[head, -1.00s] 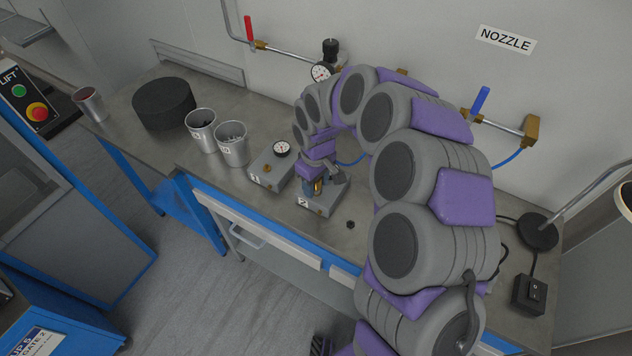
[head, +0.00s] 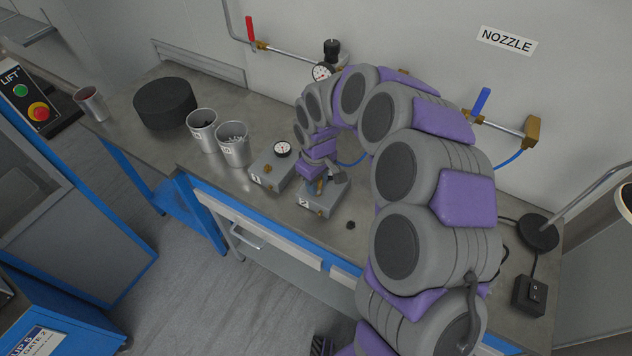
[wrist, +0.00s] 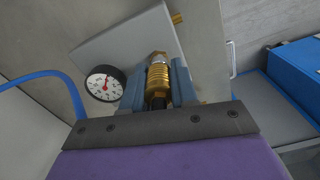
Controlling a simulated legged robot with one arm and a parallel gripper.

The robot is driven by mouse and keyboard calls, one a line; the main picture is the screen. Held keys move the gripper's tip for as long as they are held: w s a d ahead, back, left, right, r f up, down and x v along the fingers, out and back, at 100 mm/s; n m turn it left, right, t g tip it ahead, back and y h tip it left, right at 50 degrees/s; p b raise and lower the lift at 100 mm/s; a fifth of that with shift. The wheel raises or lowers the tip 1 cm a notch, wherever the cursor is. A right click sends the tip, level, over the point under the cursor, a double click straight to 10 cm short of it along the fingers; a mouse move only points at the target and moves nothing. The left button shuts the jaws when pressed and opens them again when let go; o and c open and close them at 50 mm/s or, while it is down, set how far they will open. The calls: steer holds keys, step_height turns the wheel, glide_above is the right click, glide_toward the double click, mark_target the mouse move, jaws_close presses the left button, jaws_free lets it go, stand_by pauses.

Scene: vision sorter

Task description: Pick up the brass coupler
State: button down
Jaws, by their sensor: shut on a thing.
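The brass coupler (wrist: 158,80) is a ribbed, gold-coloured fitting with a paler tip. In the wrist view it sits between the two blue-grey fingers of my gripper (wrist: 160,88), which is shut on it. In the head view my gripper (head: 321,184) points down over the grey block marked 2 (head: 325,203), and only a little of the brass shows between the fingers. I cannot tell whether the coupler touches the block.
A second grey block (head: 268,176) with a dial gauge (head: 282,149) stands just left. Two metal cups (head: 233,148) and a black round block (head: 165,103) stand farther left. A small dark nut-like piece (head: 350,225) lies near the bench edge. Wall pipes with valves run behind.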

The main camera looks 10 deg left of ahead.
step_height(320, 180, up, 3)
steer(key=shift+r+p, duration=0.1)
steer(key=shift+p, duration=0.4)
steer(key=shift+s+d, duration=0.1)
steer(key=shift+s, duration=0.1)
steer(key=s+d+r+p, duration=0.1)
steer(key=s+d, duration=0.4)
steer(key=s, duration=0.9)
steer(key=shift+s+d+r+p, duration=0.15)
steer(key=shift+s+p, duration=0.15)
steer(key=shift+p, duration=0.5)
steer(key=shift+r, duration=0.15)
steer(key=w+d+r+p, duration=0.3)
steer(key=w+d+p, duration=0.2)
steer(key=w, duration=0.4)
steer(key=shift+w, duration=0.4)
steer(key=shift+f, duration=0.1)
